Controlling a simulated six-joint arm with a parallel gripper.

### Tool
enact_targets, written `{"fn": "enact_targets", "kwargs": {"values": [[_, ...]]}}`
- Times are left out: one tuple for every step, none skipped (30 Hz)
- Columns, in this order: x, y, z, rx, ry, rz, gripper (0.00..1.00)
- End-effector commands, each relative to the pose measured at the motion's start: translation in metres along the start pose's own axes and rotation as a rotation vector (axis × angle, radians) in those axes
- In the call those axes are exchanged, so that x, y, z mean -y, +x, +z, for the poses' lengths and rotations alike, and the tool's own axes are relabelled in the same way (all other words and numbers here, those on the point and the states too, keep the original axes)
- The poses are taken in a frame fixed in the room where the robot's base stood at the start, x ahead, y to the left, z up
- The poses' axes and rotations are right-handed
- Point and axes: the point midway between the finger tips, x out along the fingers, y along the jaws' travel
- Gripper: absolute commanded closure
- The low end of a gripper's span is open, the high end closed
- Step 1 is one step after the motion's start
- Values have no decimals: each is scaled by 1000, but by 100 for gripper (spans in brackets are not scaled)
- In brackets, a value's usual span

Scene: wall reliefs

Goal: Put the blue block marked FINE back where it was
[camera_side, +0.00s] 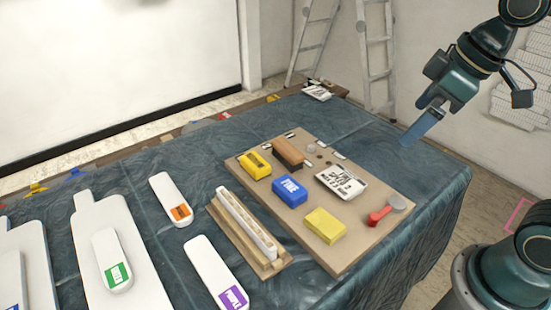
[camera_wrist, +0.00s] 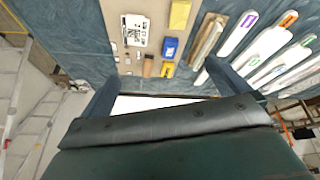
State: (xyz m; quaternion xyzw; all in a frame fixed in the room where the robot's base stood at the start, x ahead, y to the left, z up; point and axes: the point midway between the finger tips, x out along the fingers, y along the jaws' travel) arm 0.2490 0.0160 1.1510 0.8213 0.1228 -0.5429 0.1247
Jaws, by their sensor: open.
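The blue block (camera_side: 290,191) with white lettering lies flat on the tan board (camera_side: 375,230) on the table. It is between a yellow-and-black block (camera_side: 254,164) and a plain yellow block (camera_side: 325,225), apart from both. In the wrist view the blue block (camera_wrist: 169,48) shows ahead of my fingers. The lettering is too small to read surely. My gripper (camera_side: 405,142) is open and empty, raised beyond the board's far right side. Its two fingers also frame the wrist view (camera_wrist: 160,78).
The board also holds a brown-topped block (camera_side: 287,153), a white lettered block (camera_side: 341,182) and a red-handled tool (camera_side: 381,215). A wooden rail (camera_side: 222,224) lies along its left. White labelled handles (camera_side: 170,199) lie further left. Ladders (camera_side: 376,50) stand behind.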

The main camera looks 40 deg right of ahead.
Motion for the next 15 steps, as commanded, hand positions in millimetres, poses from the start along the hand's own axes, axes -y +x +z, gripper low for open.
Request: {"fn": "enact_targets", "kwargs": {"values": [[2,-6,10,-15,44,15,0],[3,-8,16,-22,72,23,0],[4,-11,24,-30,109,33,0],[5,-13,29,-37,137,40,0],[6,-15,34,-44,163,46,0],[7,-17,41,-52,196,54,0],[7,-18,45,-57,219,59,0],[8,-19,50,-62,240,64,0],[8,-20,54,-70,264,69,0],[9,-20,58,-73,282,72,0],[9,-20,60,-77,296,75,0],[9,-21,63,-81,313,78,0],[9,-21,65,-84,322,80,0],[9,-21,66,-86,329,81,0],[10,-22,68,-88,336,82,0]]}}
